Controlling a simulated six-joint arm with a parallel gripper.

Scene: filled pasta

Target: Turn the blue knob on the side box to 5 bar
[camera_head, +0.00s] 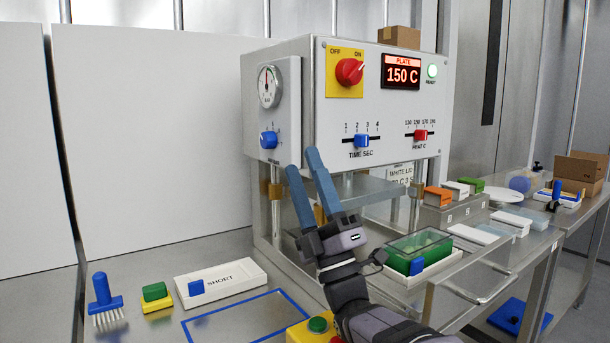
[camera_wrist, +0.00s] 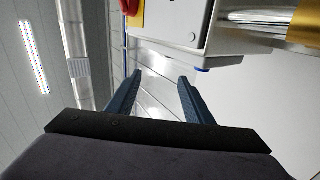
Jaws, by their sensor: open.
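The blue knob (camera_head: 268,140) is on the front of the grey side box (camera_head: 284,100), at the left of the press. Small marks surround it but are too small to read. A round gauge (camera_head: 269,86) sits above it, its needle near the top; I cannot read the value. My gripper (camera_head: 302,160) is open and empty, with its two blue fingers pointing up, below and to the right of the knob and apart from it in the picture. In the wrist view, my gripper (camera_wrist: 160,77) also shows spread fingers with nothing between them.
The press front panel (camera_head: 335,105) carries a red knob (camera_head: 349,71), a blue slider (camera_head: 362,140) and a red slider (camera_head: 421,135). A clear-lidded green box (camera_head: 418,250) stands right of my arm. A brush (camera_head: 103,298) and white tray (camera_head: 222,283) lie at the lower left.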

